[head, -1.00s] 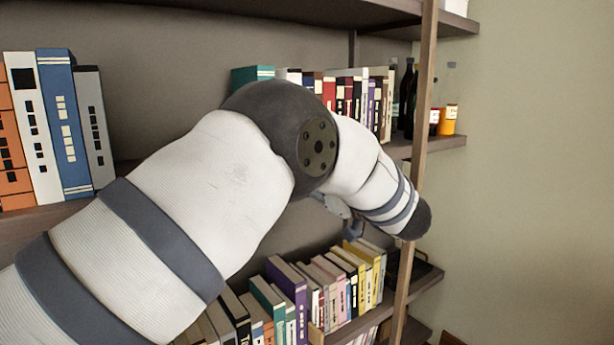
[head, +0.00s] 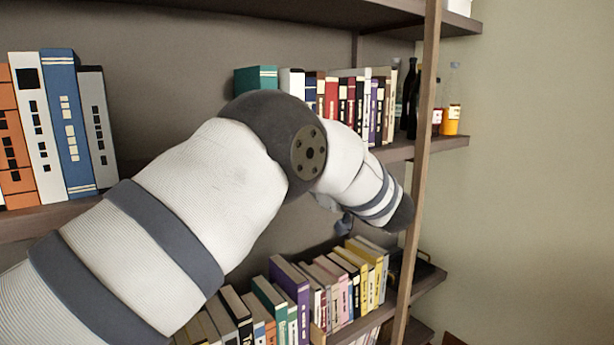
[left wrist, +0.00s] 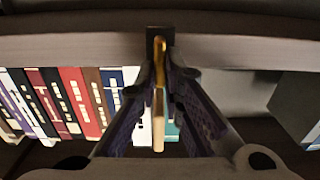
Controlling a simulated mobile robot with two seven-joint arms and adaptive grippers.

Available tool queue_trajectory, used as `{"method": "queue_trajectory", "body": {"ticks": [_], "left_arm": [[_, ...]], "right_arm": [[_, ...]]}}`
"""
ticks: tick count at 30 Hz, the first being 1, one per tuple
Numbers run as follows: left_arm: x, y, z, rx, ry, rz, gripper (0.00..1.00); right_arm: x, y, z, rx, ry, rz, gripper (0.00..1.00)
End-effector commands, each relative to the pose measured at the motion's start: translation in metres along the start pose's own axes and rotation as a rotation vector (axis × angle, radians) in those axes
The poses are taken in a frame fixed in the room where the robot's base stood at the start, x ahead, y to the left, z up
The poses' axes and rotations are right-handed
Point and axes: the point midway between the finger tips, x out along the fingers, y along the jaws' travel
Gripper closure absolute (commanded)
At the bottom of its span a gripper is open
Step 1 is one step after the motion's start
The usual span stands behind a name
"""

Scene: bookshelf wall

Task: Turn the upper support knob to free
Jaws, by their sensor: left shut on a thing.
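The upper support knob (left wrist: 158,62) shows in the left wrist view as a narrow yellow-gold piece in front of a dark mount (left wrist: 153,34) on the shelf edge. My left gripper (left wrist: 161,78) has its two dark fingers closed around it. A pale upright bar (left wrist: 158,128) shows between the fingers; I cannot tell if it belongs to the knob. In the head view my left arm covers the knob, and only a small part of the left gripper (head: 343,224) shows below the forearm. My right gripper is not in view.
The middle shelf holds a row of books (head: 340,98), with bottles (head: 411,98) at its right end. Taller books (head: 67,120) stand at left. A lower shelf holds more books (head: 295,290). A wooden post (head: 421,170) stands close right of my arm.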

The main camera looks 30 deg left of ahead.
Motion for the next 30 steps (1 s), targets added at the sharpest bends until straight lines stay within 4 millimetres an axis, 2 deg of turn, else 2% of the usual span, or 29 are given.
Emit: {"method": "queue_trajectory", "body": {"ticks": [8,30], "left_arm": [[0.001,-0.003,-0.002,-0.145,0.001,-0.002,1.00],[0.001,-0.009,0.001,-0.841,0.001,-0.001,1.00]], "right_arm": [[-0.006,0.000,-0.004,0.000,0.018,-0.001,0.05],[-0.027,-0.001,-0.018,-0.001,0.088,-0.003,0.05]]}}
